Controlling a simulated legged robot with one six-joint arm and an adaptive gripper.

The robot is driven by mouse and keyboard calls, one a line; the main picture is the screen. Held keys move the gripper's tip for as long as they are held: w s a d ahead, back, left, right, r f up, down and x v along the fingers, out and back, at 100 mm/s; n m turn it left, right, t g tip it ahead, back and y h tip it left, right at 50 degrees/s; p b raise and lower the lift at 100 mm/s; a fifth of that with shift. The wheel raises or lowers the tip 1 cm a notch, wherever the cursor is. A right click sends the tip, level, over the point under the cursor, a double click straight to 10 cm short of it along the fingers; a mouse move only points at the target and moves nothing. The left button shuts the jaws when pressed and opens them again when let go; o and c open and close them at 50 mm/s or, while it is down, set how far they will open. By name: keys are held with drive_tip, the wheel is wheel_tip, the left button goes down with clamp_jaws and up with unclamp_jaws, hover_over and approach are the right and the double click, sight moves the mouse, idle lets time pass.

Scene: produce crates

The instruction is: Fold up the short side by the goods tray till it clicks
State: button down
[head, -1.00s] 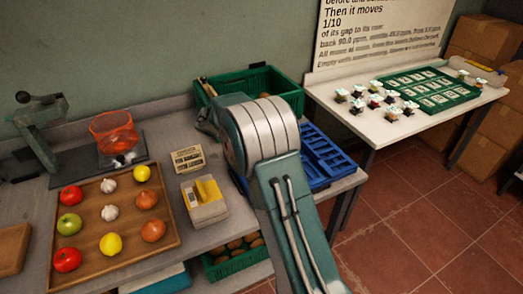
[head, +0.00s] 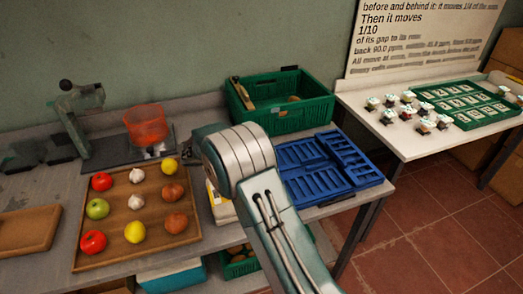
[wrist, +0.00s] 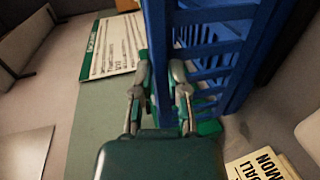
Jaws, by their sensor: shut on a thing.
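The blue folding crate (head: 325,172) lies on the bench to the right of my arm in the head view, its visible panels folded low. Its left end, towards the goods tray, is hidden behind my arm. The goods tray (head: 150,249) is wooden and holds fruit and vegetables at the left. In the wrist view my gripper (wrist: 165,88) is shut on the edge of a blue slatted panel (wrist: 208,52) of the crate. The panel's exact tilt and its catch cannot be told. The gripper is hidden in the head view.
A green crate (head: 286,122) stands behind the blue one. An orange-bowled scale (head: 147,124) stands behind the tray. A yellow box (head: 216,206) is mostly hidden by my arm. A printed card (wrist: 116,48) and a yellow label (wrist: 258,168) show in the wrist view.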

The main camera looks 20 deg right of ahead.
drive_tip(key=c, duration=0.7)
unclamp_jaws()
drive_tip(key=shift+f, duration=0.55)
drive_tip(key=shift+r, duration=0.15)
drive_tip(key=v, duration=1.2)
drive_tip(key=shift+w, duration=0.1)
